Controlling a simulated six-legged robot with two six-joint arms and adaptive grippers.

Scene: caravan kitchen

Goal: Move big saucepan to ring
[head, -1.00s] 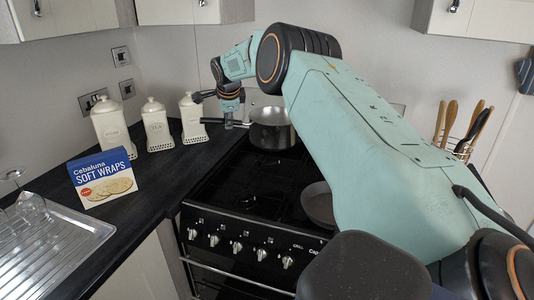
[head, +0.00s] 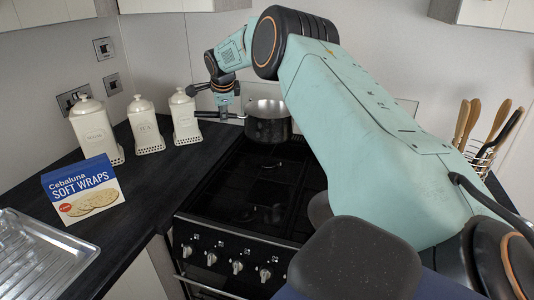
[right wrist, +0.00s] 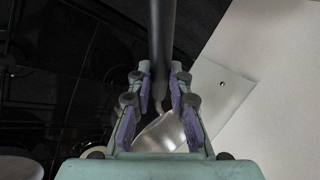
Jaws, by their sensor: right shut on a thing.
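The big saucepan (head: 268,128) is a steel pot with a dark outside, upright over the back of the black hob (head: 215,185). Its dark handle (head: 207,115) points left. My right gripper (head: 226,115) is shut on the handle, reaching down from above. In the right wrist view the handle (right wrist: 162,30) runs between the fingers of my right gripper (right wrist: 161,82), and part of the shiny pan (right wrist: 165,132) shows below. Whether the pan's base touches a ring is not clear. The rings are hard to make out on the dark hob. My left gripper is not in view.
A smaller pan (head: 319,208) on the hob's right is mostly hidden by my arm. Three cream canisters (head: 141,124) and a soft wraps box (head: 82,194) stand on the left worktop. A utensil holder (head: 483,155) stands at right. The hob's left half looks clear.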

